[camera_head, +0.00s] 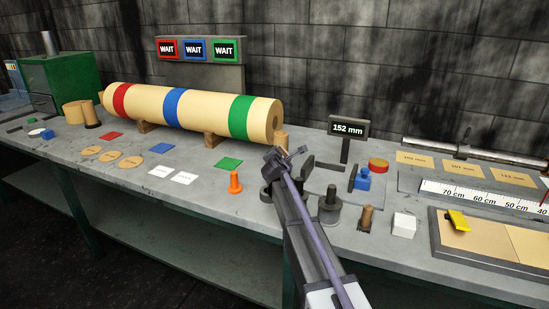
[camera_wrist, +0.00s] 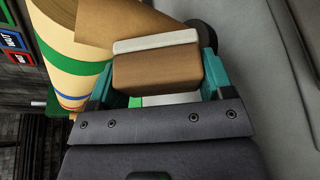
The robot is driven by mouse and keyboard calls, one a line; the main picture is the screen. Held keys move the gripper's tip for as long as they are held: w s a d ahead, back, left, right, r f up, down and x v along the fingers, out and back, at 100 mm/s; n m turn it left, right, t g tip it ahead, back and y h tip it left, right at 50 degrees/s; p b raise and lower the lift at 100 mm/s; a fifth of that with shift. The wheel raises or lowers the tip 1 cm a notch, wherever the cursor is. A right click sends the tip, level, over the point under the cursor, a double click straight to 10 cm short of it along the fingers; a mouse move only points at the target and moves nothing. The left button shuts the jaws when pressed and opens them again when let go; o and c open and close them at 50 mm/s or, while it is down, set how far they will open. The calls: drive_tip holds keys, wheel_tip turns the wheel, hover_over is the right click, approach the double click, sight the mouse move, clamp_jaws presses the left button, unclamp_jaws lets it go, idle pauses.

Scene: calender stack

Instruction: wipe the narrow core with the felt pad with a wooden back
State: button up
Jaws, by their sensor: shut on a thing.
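My gripper (camera_head: 288,154) is at the right end of the big striped roll, above the bench. In the wrist view its teal fingers (camera_wrist: 160,75) are shut on the felt pad with a wooden back. The brown wooden back (camera_wrist: 157,70) faces the camera and the white felt (camera_wrist: 155,42) faces away. A tan core (camera_wrist: 120,20) lies just beyond the felt; I cannot tell whether they touch. In the head view a tan core (camera_head: 281,140) shows behind my gripper, partly hidden. Another narrow core (camera_head: 91,117) stands at the left, beside a wider core (camera_head: 75,113).
The striped roll (camera_head: 200,106) rests on wooden blocks. An orange peg (camera_head: 235,183), a dark weight (camera_head: 330,205), a brown cylinder (camera_head: 366,217) and a white block (camera_head: 404,225) stand nearby. A 152 mm display (camera_head: 348,128) rises to the right. The front bench edge is mostly clear.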

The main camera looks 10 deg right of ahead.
drive_tip(key=shift+w, duration=0.15)
drive_tip(key=shift+w+a, duration=0.55)
drive_tip(key=shift+a, duration=0.3)
drive_tip(key=shift+w+a, duration=0.5)
drive_tip(key=shift+a, duration=0.3)
drive_tip(key=shift+w+r+p, duration=0.1)
drive_tip(key=shift+r+p, duration=0.35)
drive_tip(key=shift+r, duration=0.05)
drive_tip(key=shift+s+d+f, duration=0.1)
drive_tip(key=shift+s+d, duration=0.55)
drive_tip(key=shift+d, duration=0.25)
drive_tip(key=shift+s+d, duration=0.6)
drive_tip(key=shift+d, duration=0.25)
drive_tip(key=shift+w+a, duration=0.6)
drive_tip(key=shift+a, duration=0.3)
drive_tip(key=shift+w+a, duration=0.6)
drive_tip(key=shift+a, duration=0.25)
drive_tip(key=shift+s, duration=0.1)
drive_tip(key=shift+s+a, duration=0.55)
drive_tip(key=shift+s, duration=0.25)
drive_tip(key=shift+s+a, duration=0.6)
drive_tip(key=shift+s, duration=0.2)
drive_tip(key=shift+s+a, duration=0.55)
drive_tip(key=shift+s, duration=0.25)
